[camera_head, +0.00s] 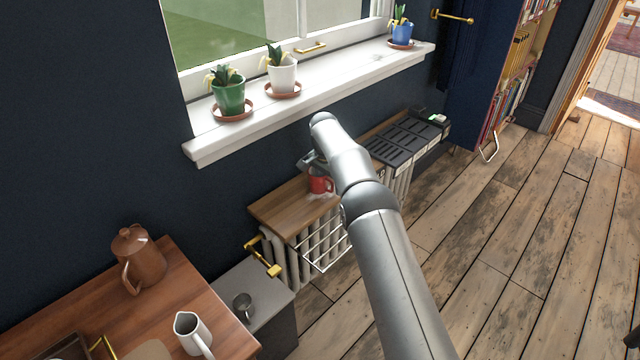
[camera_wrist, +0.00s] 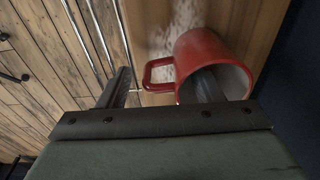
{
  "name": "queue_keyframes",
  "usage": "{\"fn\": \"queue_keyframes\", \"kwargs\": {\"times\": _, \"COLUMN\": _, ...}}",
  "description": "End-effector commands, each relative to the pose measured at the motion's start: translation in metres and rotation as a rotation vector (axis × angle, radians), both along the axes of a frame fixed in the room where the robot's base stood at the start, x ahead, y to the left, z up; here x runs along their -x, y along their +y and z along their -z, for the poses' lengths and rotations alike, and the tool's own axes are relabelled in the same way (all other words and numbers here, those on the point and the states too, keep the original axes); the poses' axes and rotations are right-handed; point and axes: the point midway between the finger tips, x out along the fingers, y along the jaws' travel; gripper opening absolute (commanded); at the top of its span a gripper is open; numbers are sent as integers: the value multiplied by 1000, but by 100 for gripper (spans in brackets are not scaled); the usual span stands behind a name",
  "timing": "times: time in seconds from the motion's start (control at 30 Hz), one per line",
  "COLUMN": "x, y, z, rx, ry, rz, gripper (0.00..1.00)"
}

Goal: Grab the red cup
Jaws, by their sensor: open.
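The red cup (camera_head: 321,185) is on the wooden shelf (camera_head: 275,210) above the radiator, partly hidden by my arm. In the wrist view the red cup (camera_wrist: 197,48) shows its mouth toward the lower right and its handle to the left. My gripper (camera_wrist: 162,87) is open. Its right finger overlaps the cup's mouth and seems to reach inside it. Its left finger is beyond the handle, apart from it, so the near wall and handle lie between the fingers. My gripper (camera_head: 310,162) is partly hidden by my arm in the head view.
A white windowsill with potted plants (camera_head: 230,97) runs above the shelf. A wire rack (camera_head: 325,246) hangs at the shelf's front. A dark slotted tray (camera_head: 405,142) is to the right. A grey cabinet with a metal cup (camera_head: 243,306) stands at the lower left.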

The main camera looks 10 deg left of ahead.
Motion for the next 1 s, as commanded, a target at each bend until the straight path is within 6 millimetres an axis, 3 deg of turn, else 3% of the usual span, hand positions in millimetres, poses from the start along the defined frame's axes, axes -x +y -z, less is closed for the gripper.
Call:
{"fn": "queue_keyframes", "kwargs": {"times": 0.1, "x": -1, "y": 0, "z": 12, "rx": -2, "ry": -1, "rz": 0, "gripper": 60}}
{"fn": "queue_keyframes", "kwargs": {"times": 0.3, "x": -1, "y": 0, "z": 13, "rx": -1, "ry": -2, "rz": 0, "gripper": 60}}
{"fn": "queue_keyframes", "kwargs": {"times": 0.37, "x": -1, "y": 0, "z": 13, "rx": -1, "ry": -1, "rz": -1, "gripper": 46}}
{"fn": "queue_keyframes", "kwargs": {"times": 0.5, "x": -1, "y": 0, "z": 13, "rx": -2, "ry": -1, "rz": 0, "gripper": 7}}
{"fn": "queue_keyframes", "kwargs": {"times": 0.53, "x": -1, "y": 0, "z": 13, "rx": -2, "ry": -1, "rz": 0, "gripper": 2}}
{"fn": "queue_keyframes", "kwargs": {"times": 1.0, "x": -2, "y": 0, "z": 8, "rx": -2, "ry": -3, "rz": 0, "gripper": 1}}
